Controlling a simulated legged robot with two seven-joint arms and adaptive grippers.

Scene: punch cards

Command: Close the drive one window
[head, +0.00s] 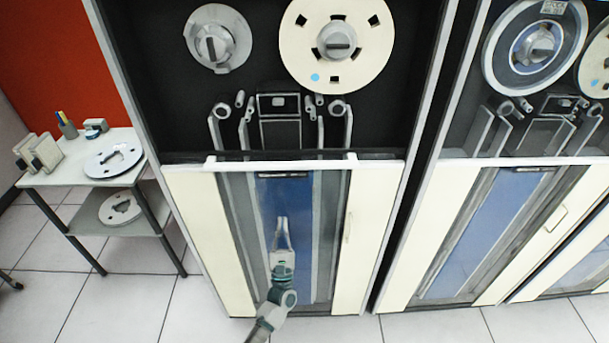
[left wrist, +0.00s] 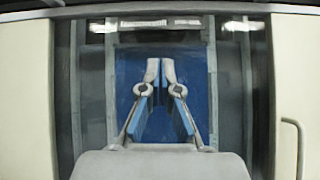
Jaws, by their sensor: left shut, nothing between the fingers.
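The drive one cabinet stands in the middle of the head view, with its two reels and tape heads showing in the upper bay. A white bar (head: 280,163), which looks like the edge of the drive one window, runs across the bottom of that bay. It also shows along the top of the left wrist view (left wrist: 175,19). I cannot tell whether glass covers the reels. My left gripper (head: 282,222) is shut and empty in front of the blue lower panel (head: 298,195), below the bar and apart from it. It also shows in the left wrist view (left wrist: 160,72). My right gripper is not in view.
A second tape drive (head: 480,220) stands close on the right. A small table (head: 75,170) with reels and boxes stands at the left. A handle (left wrist: 296,145) is on the cream panel right of my left gripper. Tiled floor (head: 120,310) lies open at the lower left.

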